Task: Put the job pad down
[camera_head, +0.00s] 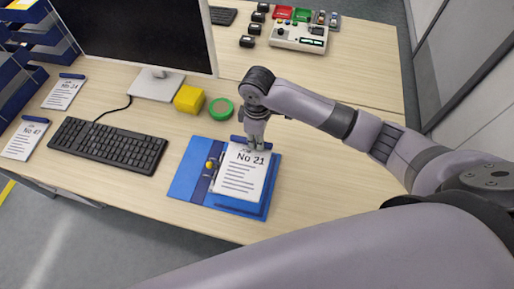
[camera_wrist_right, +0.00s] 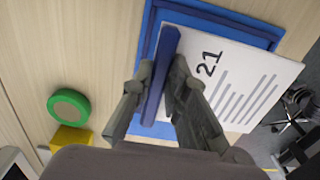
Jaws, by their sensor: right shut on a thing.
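The job pad marked No 21 (camera_head: 240,178) is a white sheet with a blue strip along its top edge. It is over the open blue binder (camera_head: 187,168) on the desk; I cannot tell whether it touches the binder. My right gripper (camera_head: 256,142) is shut on the pad's top edge. In the right wrist view, the fingers of the right gripper (camera_wrist_right: 160,85) pinch the blue strip, and the pad's printed sheet (camera_wrist_right: 235,75) extends to the right, with the blue binder (camera_wrist_right: 262,36) behind it. My left gripper is not in view.
A keyboard (camera_head: 108,145), monitor (camera_head: 140,30), yellow block (camera_head: 189,99) and green tape roll (camera_head: 221,108) are to the left and behind. Pads No 24 (camera_head: 63,94) and No 47 (camera_head: 24,138) lie at far left. Desk right of the binder (camera_head: 325,190) is clear.

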